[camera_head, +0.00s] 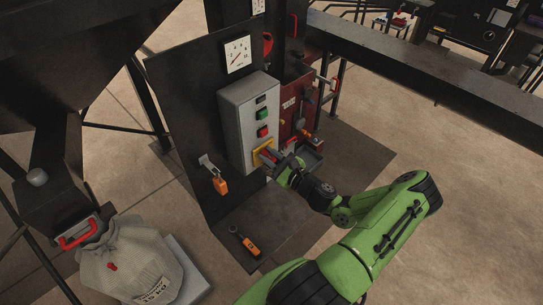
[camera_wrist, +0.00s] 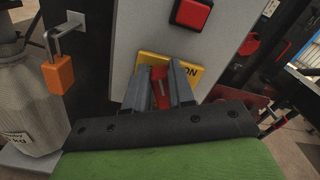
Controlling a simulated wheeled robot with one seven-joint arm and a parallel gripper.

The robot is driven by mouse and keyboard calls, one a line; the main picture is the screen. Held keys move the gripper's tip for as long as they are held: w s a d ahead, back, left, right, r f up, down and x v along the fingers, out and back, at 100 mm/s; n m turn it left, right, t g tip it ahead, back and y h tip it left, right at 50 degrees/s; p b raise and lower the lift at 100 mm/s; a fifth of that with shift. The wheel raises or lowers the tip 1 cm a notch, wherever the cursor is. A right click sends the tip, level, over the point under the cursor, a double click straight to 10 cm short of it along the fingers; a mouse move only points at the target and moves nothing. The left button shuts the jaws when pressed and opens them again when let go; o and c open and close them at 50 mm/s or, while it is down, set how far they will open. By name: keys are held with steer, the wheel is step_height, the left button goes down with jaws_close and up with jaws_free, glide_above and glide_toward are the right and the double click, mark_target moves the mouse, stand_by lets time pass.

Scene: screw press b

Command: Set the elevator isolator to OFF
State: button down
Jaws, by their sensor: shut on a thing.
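The isolator has a yellow plate (camera_head: 259,157) low on the front of a grey control box (camera_head: 236,115). In the wrist view the yellow plate (camera_wrist: 149,58) shows the letters "ON" at its right side. My gripper (camera_head: 277,161) reaches the plate from the right. In the wrist view my gripper (camera_wrist: 161,84) is shut on the red handle (camera_wrist: 161,90), which stands between the two grey fingers and tilts slightly. The fingers hide much of the plate and any other lettering.
A green button (camera_head: 262,113) and a red button (camera_head: 262,131) sit above the isolator. An orange padlock (camera_head: 220,186) hangs left of the box. A white sack (camera_head: 130,262) stands at lower left.

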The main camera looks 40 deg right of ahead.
steer(key=f+n+b, duration=0.1)
steer(key=n+b, duration=0.1)
steer(key=n, duration=0.1)
steer(key=a+n+b, duration=0.1)
steer(key=n+b, duration=0.1)
steer(key=n, duration=0.1)
steer(key=f+n+b, duration=0.1)
steer(key=n+b, duration=0.2)
steer(key=n, duration=0.1)
steer(key=shift+a+f, duration=0.3)
steer(key=shift+a, duration=0.1)
steer(key=shift+f+n+b, duration=0.3)
steer(key=shift+n+b, duration=1)
steer(key=c, duration=1)
jaws_free()
steer(key=shift+o, duration=0.2)
steer(key=shift+s, duration=0.1)
